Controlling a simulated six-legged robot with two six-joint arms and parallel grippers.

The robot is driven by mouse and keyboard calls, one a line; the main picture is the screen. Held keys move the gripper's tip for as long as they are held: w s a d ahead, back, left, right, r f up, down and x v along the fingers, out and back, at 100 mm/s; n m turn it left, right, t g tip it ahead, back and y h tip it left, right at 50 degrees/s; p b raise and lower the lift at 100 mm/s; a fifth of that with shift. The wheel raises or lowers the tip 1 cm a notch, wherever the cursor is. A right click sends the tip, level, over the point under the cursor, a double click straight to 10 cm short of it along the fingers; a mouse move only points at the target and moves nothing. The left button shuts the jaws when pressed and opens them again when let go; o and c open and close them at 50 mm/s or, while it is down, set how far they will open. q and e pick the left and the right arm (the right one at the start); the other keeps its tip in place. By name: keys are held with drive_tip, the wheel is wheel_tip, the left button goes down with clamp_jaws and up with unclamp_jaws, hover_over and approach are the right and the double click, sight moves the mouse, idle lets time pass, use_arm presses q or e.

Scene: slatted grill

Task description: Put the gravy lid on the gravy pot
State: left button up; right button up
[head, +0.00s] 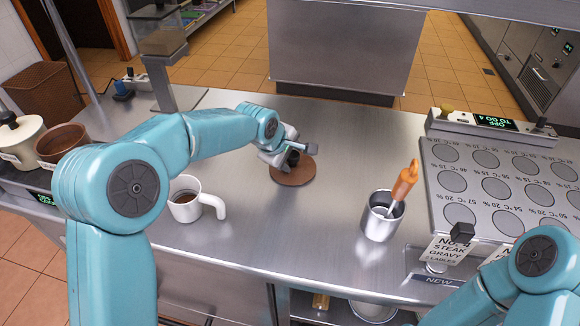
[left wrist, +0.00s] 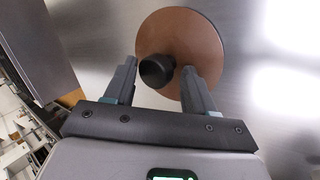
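The gravy lid (head: 293,174) is a flat brown disc with a black knob, lying on the steel counter. In the left wrist view the lid (left wrist: 205,45) lies beyond my fingers, with its knob (left wrist: 155,71) between them. A brown open pot (head: 62,142), matching the lid's colour, stands at the far left, partly behind my left arm. My right gripper is out of view.
A white mug (head: 184,208) of brown liquid stands left of the lid. A steel cup (head: 379,222) with an orange-handled utensil stands to the right. A cream pot (head: 20,142) is beside the brown pot. A plate with round wells (head: 500,190) fills the right.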

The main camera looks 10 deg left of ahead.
sight(290, 157)
use_arm(q)
drive_tip(key=shift+s+f, duration=0.15)
drive_tip(key=shift+f, duration=0.6)
drive_tip(key=shift+c, duration=0.8)
drive_tip(key=shift+r, duration=0.15)
drive_tip(key=shift+w+r+p, duration=0.25)
drive_tip(key=shift+r+p, duration=0.4)
drive_tip(key=shift+r, duration=0.15)
drive_tip(key=shift+c, duration=0.5)
drive_tip(key=shift+r+p, duration=0.45)
drive_tip(key=shift+r, duration=0.4)
clamp_jaws()
drive_tip(key=shift+r+p, duration=0.45)
drive_tip(key=shift+r, duration=0.55)
